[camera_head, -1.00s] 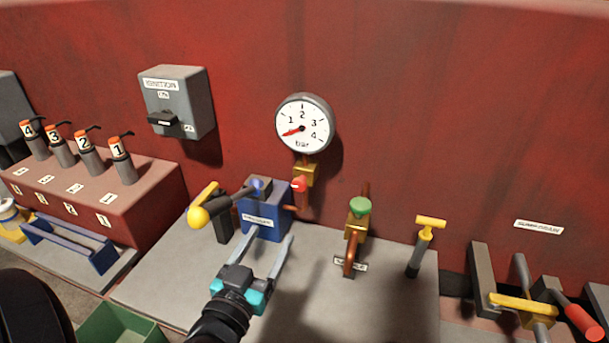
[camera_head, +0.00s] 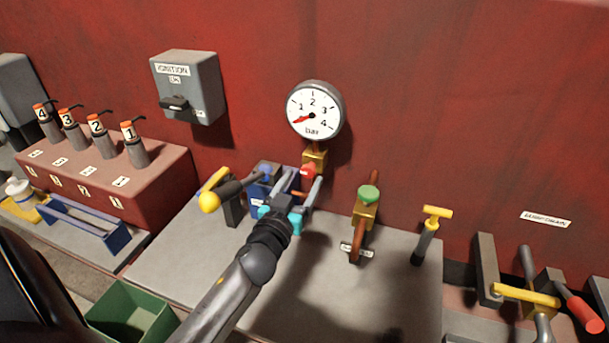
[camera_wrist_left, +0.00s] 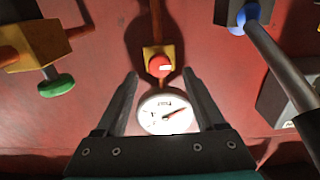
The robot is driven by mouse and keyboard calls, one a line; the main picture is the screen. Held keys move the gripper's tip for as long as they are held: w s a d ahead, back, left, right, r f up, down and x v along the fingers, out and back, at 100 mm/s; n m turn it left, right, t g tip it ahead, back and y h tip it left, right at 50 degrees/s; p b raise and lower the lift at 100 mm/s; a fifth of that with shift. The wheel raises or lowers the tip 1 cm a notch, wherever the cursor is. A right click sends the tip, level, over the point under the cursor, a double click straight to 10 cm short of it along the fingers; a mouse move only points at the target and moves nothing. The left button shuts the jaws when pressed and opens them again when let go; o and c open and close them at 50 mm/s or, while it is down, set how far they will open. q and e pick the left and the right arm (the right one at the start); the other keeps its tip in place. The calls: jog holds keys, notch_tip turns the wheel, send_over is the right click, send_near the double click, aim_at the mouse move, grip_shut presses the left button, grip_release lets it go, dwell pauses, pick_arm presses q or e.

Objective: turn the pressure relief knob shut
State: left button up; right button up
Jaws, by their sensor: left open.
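The red knob (camera_head: 307,170) with a white mark sits on a brass block (camera_head: 316,156) under the round pressure gauge (camera_head: 314,110). I take it for the pressure relief knob. The gauge needle points low, near 1 bar or below. My left gripper (camera_head: 304,177) is open in front of the knob, its fingers reaching toward the wall. In the left wrist view the red knob (camera_wrist_left: 159,66) shows between and slightly beyond the two fingertips (camera_wrist_left: 160,73), with no visible contact. The knob is partly hidden in the head view. My right gripper is not in view.
A green knob (camera_head: 368,194) on a brass valve and a yellow T-handle (camera_head: 437,212) stand to the right.

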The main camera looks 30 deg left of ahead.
aim_at(310, 169)
pick_arm(q)
jog(key=shift+x, duration=1.2)
grip_shut()
